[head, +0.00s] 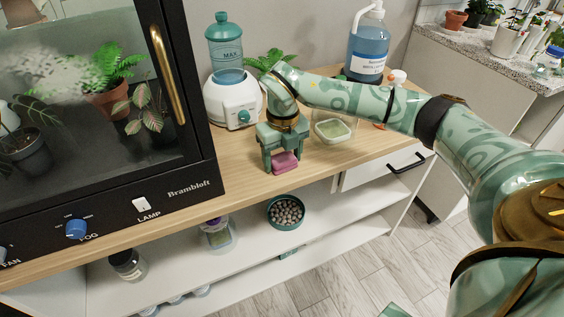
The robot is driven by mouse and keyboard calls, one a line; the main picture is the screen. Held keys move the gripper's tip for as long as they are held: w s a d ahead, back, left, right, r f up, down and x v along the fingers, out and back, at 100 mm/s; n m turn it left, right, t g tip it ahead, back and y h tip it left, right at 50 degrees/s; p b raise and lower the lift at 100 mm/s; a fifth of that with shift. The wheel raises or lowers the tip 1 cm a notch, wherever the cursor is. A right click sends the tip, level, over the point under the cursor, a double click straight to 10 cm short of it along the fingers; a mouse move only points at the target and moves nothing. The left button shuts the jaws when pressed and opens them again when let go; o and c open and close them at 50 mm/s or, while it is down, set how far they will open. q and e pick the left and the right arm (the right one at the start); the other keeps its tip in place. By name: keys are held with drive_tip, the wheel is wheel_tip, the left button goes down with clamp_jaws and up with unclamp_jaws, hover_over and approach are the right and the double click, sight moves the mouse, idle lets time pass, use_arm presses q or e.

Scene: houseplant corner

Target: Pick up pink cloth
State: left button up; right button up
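The pink cloth (285,163) is a small folded bundle near the front edge of the wooden counter top. My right gripper (283,158) points down over it from behind. Its two fingers are wide apart, one on each side of the cloth, and look open. The fingers and gripper body hide the back of the cloth. I cannot tell whether a finger touches it. My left gripper is not in view.
A black glass plant cabinet (190,178) stands at left. Behind my gripper are a white device with a teal tank (226,58), a fern (270,60), a blue-liquid pump bottle (368,52) and a clear tub (333,130). A bowl of pebbles (286,212) sits on the shelf below.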

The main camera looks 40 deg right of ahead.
sight(282, 158)
drive_tip(key=c, duration=0.4)
drive_tip(key=shift+c, duration=0.2)
